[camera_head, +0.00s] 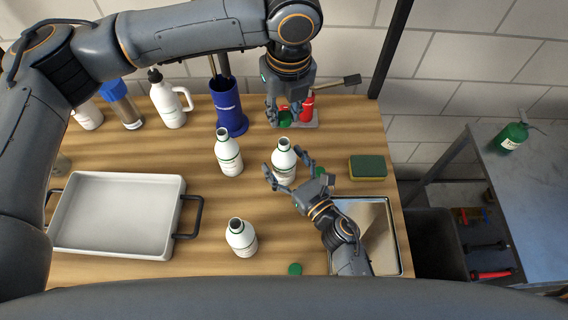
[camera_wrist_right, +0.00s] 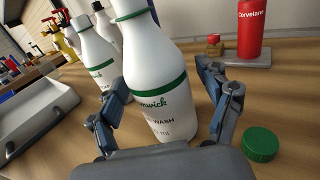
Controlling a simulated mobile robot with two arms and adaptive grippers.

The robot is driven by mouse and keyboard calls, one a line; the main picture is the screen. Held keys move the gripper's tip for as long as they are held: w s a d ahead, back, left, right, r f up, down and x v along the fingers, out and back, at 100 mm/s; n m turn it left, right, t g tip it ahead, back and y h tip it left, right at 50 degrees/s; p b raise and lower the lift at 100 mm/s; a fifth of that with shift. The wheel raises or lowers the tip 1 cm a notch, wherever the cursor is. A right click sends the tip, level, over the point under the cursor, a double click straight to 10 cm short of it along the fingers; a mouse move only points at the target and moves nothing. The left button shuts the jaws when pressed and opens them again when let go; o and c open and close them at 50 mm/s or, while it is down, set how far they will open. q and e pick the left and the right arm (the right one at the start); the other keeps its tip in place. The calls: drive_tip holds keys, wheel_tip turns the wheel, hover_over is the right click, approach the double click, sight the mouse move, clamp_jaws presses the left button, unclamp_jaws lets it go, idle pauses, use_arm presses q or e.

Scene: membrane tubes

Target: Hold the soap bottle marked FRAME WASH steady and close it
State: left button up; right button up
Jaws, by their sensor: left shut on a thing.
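A white soap bottle with green bands (camera_head: 285,165) stands upright on the table with a dark, uncapped mouth. In the right wrist view its label (camera_wrist_right: 165,122) shows "WASH"; the word before it is not clearly readable. My right gripper (camera_head: 290,168) is open, with fingers on either side of this bottle. In the right wrist view the gripper (camera_wrist_right: 168,105) shows gaps beside the bottle. My left gripper (camera_head: 284,112) is shut on a green cap (camera_head: 285,120), behind and above the bottle. Another green cap (camera_head: 321,172) lies close right of the bottle, also in the right wrist view (camera_wrist_right: 261,144).
Similar uncapped bottles stand at left (camera_head: 229,153) and in front (camera_head: 241,238). A third green cap (camera_head: 295,269) lies near the front edge. A white tray (camera_head: 118,180), a metal tray (camera_head: 392,262), a sponge (camera_head: 367,167) and a blue holder (camera_head: 229,113) surround them. A red container (camera_wrist_right: 250,30) stands behind.

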clamp_jaws()
use_arm(q)
hover_over(284, 141)
drive_tip(key=shift+s+f, duration=0.1)
drive_tip(key=shift+f, duration=2.4)
drive_tip(key=shift+f, duration=0.1)
drive_tip(key=shift+f, duration=0.75)
drive_tip(key=shift+f, duration=0.6)
